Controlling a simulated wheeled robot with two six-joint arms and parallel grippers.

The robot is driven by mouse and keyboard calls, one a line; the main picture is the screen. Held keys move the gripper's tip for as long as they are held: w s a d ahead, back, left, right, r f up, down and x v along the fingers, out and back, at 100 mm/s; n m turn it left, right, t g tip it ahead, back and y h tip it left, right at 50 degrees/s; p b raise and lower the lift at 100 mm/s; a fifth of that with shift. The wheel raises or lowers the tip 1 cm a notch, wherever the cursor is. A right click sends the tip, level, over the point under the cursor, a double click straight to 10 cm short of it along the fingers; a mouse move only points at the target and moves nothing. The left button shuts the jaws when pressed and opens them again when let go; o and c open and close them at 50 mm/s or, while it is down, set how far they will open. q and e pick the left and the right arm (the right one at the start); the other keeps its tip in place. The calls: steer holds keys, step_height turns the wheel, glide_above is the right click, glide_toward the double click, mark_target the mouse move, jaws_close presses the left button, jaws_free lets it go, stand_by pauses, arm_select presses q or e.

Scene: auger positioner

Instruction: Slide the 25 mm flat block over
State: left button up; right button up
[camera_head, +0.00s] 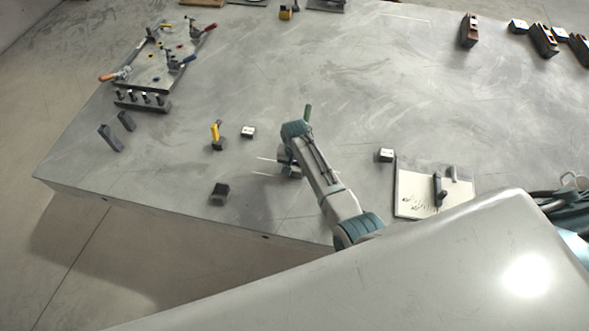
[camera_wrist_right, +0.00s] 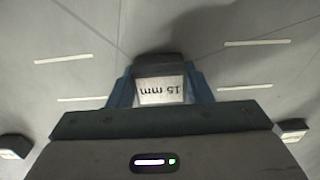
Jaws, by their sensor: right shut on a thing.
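My right gripper (camera_head: 287,163) points down at the grey table, left of the middle in the head view. It also shows in the right wrist view (camera_wrist_right: 160,95), where its teal fingers are shut on a dark flat block (camera_wrist_right: 160,67). The block has a pale label that reads upside down and looks like "15 mm"; the print is too small to be sure. In the head view the gripper mostly hides this block. White lines (camera_wrist_right: 63,58) are marked on the table on both sides of it. My left gripper is not in view.
White-topped blocks (camera_head: 248,131) and (camera_head: 386,155) stand either side of my right arm. A pale board (camera_head: 412,193) is to the right, a clamp plate (camera_head: 160,62) far left. The table's middle back is clear.

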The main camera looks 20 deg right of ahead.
steer(key=o, duration=1.3)
steer(key=shift+s, duration=0.1)
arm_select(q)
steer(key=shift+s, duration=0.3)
arm_select(e)
steer(key=shift+o, duration=0.2)
step_height(320, 180, up, 10)
steer(key=b, duration=0.2)
steer(key=shift+f+b, duration=0.2)
steer(key=shift+b, duration=0.1)
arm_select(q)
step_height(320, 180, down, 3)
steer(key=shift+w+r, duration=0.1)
arm_select(e)
steer(key=shift+r, duration=0.6)
